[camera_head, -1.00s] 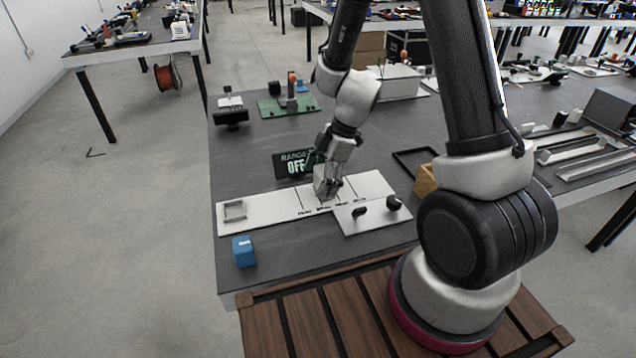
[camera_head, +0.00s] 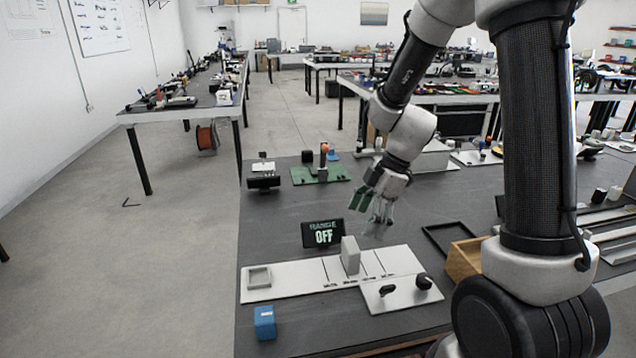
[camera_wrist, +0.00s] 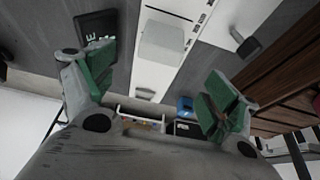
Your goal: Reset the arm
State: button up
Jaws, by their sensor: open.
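My gripper (camera_head: 377,205) is raised above the table, up and to the right of a grey block (camera_head: 350,255). Its green-padded fingers are apart with nothing between them; they also show in the wrist view (camera_wrist: 160,95). The grey block stands upright on a long white panel (camera_head: 300,283) with marked sections; it shows beyond the fingers in the wrist view (camera_wrist: 162,42). My gripper and the block are apart. A black display (camera_head: 322,233) behind the panel reads "RANGE OFF".
A blue block (camera_head: 264,322) lies near the table's front left. A plate with two black knobs (camera_head: 405,290) sits right of the panel. An open wooden box (camera_head: 465,258) and a black frame (camera_head: 447,240) lie further right.

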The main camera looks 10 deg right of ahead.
jog(key=s+d+r+m+t+h, duration=0.2)
jog(key=s+d+r+m, duration=0.4)
jog(key=s+r+m, duration=0.3)
jog(key=s+d+r+m+t+h, duration=0.2)
jog(key=s+d+r+m, duration=0.3)
jog(key=s+r+m, duration=0.4)
jog(key=shift+s+d+r+h, duration=0.2)
jog(key=shift+s+d+h, duration=0.15)
jog(key=shift+s, duration=0.15)
